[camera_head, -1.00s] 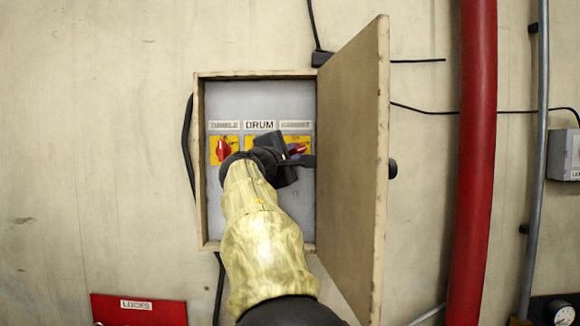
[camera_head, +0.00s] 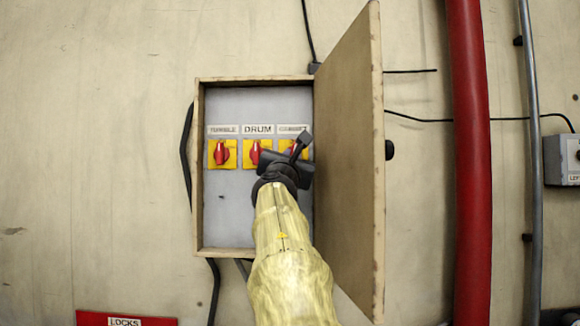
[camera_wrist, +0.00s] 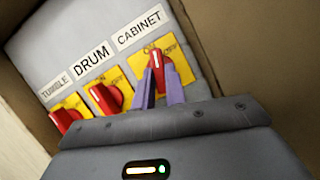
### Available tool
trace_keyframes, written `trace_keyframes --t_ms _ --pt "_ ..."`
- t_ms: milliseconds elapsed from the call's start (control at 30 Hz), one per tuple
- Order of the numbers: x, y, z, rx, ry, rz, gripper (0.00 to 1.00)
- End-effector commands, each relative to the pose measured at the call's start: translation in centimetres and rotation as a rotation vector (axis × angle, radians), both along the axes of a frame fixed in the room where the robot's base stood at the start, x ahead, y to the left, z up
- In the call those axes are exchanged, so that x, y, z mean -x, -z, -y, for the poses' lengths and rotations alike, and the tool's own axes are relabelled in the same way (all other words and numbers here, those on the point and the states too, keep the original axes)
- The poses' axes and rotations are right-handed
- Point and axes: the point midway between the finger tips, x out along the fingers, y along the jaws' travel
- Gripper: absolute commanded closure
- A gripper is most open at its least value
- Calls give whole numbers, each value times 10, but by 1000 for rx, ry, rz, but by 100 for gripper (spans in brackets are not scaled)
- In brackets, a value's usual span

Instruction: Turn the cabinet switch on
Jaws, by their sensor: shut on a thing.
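The cabinet switch is a red knob (camera_wrist: 155,66) on a yellow plate below the CABINET label, rightmost in its row. In the wrist view my gripper (camera_wrist: 160,82) has a purple finger on each side of this knob and is shut on it. The knob's tip lies near the ON and OFF marks; which one it points at is hard to tell. In the head view my gripper (camera_head: 297,150) reaches into the open box and covers most of the switch and its yellow plate (camera_head: 284,143).
The drum switch (camera_head: 256,153) and tumble switch (camera_head: 222,153) sit to the left. The wooden box (camera_head: 198,165) surrounds the panel. Its open door (camera_head: 350,160) stands close on the right of my arm. A red pipe (camera_head: 467,160) runs beyond the door.

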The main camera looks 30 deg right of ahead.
Motion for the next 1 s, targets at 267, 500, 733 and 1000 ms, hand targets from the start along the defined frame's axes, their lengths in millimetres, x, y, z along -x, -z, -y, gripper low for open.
trace_keyframes --t_ms 267,500,733,1000 --pt "0 4 2 117 0 -84 100" --pt "0 3 2 148 -1 -105 100" --pt "0 2 2 149 -1 -105 100" --pt "0 2 2 149 -2 -104 65"
